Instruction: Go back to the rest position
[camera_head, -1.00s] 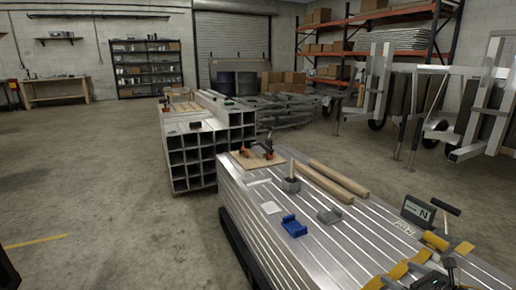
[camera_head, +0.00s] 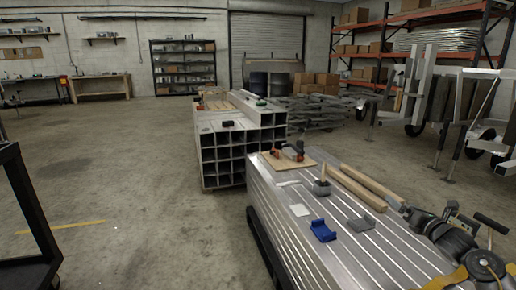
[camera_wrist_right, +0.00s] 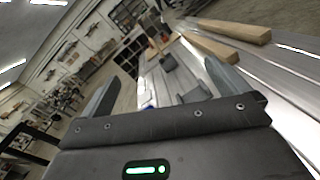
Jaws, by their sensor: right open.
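My right gripper (camera_head: 402,208) is at the right side of the head view, over the near aluminium stack (camera_head: 285,222). In the right wrist view its two fingers (camera_wrist_right: 160,88) are spread apart with nothing held between them. It is near the ends of two wooden bars (camera_head: 365,186). A blue block (camera_head: 322,231), a grey block (camera_head: 361,221) and a white card (camera_head: 300,210) lie on the stack, apart from the gripper. My left gripper is not in view.
A grey holder with a wooden handle (camera_head: 322,187) and a board with clamps (camera_head: 290,157) are on the stack. Yellow straps (camera_head: 446,281) lie at its near right. A stack of square tubes (camera_head: 222,157) stands behind. A black frame (camera_head: 30,215) stands left; floor between is open.

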